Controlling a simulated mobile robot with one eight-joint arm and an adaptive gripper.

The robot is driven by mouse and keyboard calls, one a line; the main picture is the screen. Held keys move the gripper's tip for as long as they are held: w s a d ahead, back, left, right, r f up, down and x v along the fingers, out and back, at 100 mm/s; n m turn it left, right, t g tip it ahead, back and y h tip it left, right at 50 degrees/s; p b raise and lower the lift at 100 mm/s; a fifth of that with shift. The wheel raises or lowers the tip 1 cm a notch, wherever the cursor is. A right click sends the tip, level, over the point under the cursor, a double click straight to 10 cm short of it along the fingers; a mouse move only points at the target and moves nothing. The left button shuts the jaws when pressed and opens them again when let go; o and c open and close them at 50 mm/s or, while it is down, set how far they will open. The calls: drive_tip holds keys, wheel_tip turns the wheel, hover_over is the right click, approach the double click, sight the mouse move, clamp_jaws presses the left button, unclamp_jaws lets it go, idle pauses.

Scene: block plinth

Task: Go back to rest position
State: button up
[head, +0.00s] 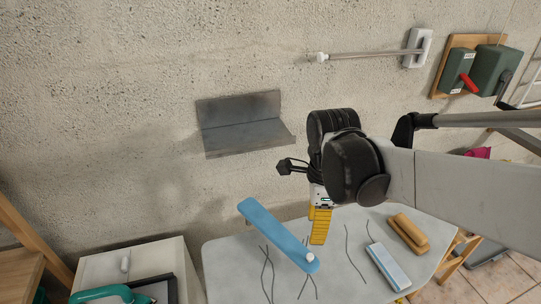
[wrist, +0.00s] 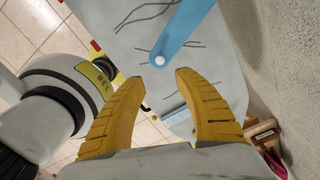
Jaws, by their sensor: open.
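My gripper (head: 319,238) hangs over the pale table (head: 225,262), with its yellow fingers pointing down. In the wrist view my gripper (wrist: 160,77) is open, with nothing between its fingers. A blue bar (head: 270,230) with a white knob (head: 310,257) at its near end lies beside and below the fingers in the head view. In the wrist view the blue bar (wrist: 186,30) shows beyond the fingertips, its knob end near the gap between them. The height between fingers and bar is hard to tell.
A blue-and-white block (head: 388,266) and a brown block (head: 408,233) lie at the table's right. Dark wavy lines mark the tabletop. A grey metal ledge (head: 245,137) is on the wall behind.

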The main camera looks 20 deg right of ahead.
drive_tip(key=a+n+t, duration=0.1)
drive_tip(key=n+t, duration=0.1)
drive_tip(key=n, duration=0.5)
drive_tip(key=s+a+r+n+t+b, duration=0.1)
drive_tip(key=n+t, duration=0.1)
drive_tip(key=n, duration=0.5)
drive_tip(key=s+n+t+b, duration=0.1)
drive_tip(key=n+t, duration=0.2)
drive_tip(key=n, duration=0.5)
drive_tip(key=shift+a+r, duration=0.3)
drive_tip(key=shift+a, duration=0.1)
